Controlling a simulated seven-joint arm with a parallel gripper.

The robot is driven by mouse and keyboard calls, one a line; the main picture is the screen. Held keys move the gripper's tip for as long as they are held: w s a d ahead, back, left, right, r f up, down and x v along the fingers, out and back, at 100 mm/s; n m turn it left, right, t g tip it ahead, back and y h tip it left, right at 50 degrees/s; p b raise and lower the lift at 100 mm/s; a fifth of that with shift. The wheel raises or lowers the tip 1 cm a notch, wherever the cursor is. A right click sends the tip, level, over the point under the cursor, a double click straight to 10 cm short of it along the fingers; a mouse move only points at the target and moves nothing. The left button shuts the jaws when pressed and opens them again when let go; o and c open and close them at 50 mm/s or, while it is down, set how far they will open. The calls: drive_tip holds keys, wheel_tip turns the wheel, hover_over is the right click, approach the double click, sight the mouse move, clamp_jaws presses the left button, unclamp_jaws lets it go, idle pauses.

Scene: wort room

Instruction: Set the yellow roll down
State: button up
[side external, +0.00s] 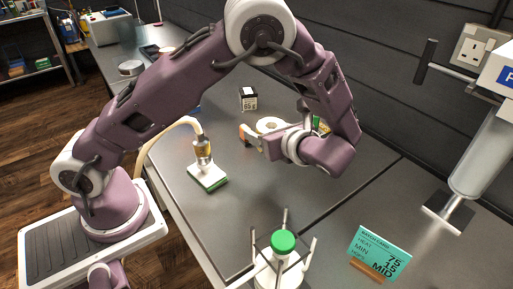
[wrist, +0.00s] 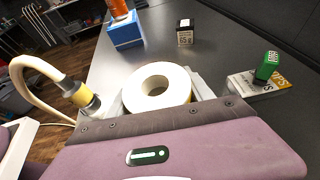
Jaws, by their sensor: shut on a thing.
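The roll (wrist: 172,76) is a ring with a pale cream top, a wide hole and a yellowish side. It sits between the pale jaws of my gripper (wrist: 158,92), which is shut on it. In the side view the roll (side external: 268,124) shows partly behind my gripper (side external: 262,134), over the grey bench (side external: 225,215). Its top faces up and looks level. Its underside is hidden, so I cannot tell whether it touches the bench.
A small black-and-white box (side external: 248,99) stands behind the roll. A hose with a brass fitting (side external: 202,150) is at a green-and-white block (side external: 208,180) to the left.

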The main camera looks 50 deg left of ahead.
drive_tip(key=shift+r, duration=0.35)
drive_tip(key=n+g, duration=0.6)
drive_tip(key=g, duration=0.1)
hover_over(179, 136)
drive_tip(key=shift+h, duration=0.4)
wheel_tip(179, 136, down, 10)
drive_tip(key=shift+d+r, duration=0.1)
drive_tip(key=shift+r, duration=0.1)
